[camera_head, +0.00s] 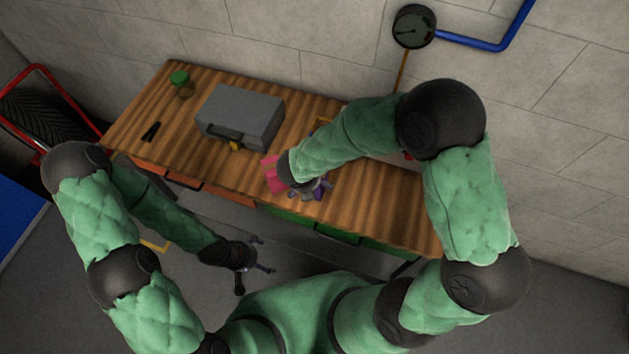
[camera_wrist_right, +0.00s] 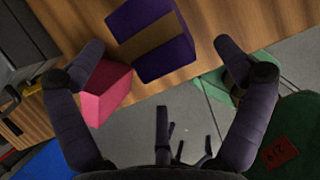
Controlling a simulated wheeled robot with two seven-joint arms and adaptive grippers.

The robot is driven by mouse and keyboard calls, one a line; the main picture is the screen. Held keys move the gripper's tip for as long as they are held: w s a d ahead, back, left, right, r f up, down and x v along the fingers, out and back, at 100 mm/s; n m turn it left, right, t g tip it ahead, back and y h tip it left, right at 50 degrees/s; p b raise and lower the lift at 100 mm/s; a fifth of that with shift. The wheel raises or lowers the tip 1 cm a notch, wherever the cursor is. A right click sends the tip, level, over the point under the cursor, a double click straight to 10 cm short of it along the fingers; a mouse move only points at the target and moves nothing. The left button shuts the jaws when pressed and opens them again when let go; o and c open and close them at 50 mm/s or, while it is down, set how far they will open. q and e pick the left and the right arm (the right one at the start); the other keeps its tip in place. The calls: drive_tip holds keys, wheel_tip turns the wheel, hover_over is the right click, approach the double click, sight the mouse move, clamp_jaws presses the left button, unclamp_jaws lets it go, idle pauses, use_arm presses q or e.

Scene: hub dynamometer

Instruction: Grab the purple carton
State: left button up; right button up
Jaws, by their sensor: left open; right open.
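The purple carton (camera_wrist_right: 176,58), with a brown band across it, lies on the wooden workbench, near its front edge in the right wrist view. In the head view it is mostly hidden by my right gripper (camera_head: 312,190), and a bit of purple (camera_head: 325,183) shows there. In the right wrist view my right gripper (camera_wrist_right: 160,52) is open, its fingers apart on either side of the carton and not visibly touching it. My left gripper (camera_head: 256,268) is open and empty, low in front of the bench.
A pink box (camera_head: 272,174) sits left of my right gripper; it is by the left finger in the wrist view (camera_wrist_right: 103,90). A grey case (camera_head: 240,115), a green-lidded jar (camera_head: 181,84) and a small black object (camera_head: 151,131) stand farther left on the workbench (camera_head: 350,208).

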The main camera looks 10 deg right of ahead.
drive_tip(key=shift+w+d+f, duration=0.1)
drive_tip(key=shift+w+f, duration=0.35)
drive_tip(key=shift+f, duration=0.25)
drive_tip(key=b+x, duration=0.1)
drive_tip(key=x, duration=0.4)
drive_tip(key=shift+w, duration=0.15)
drive_tip(key=c, duration=1.2)
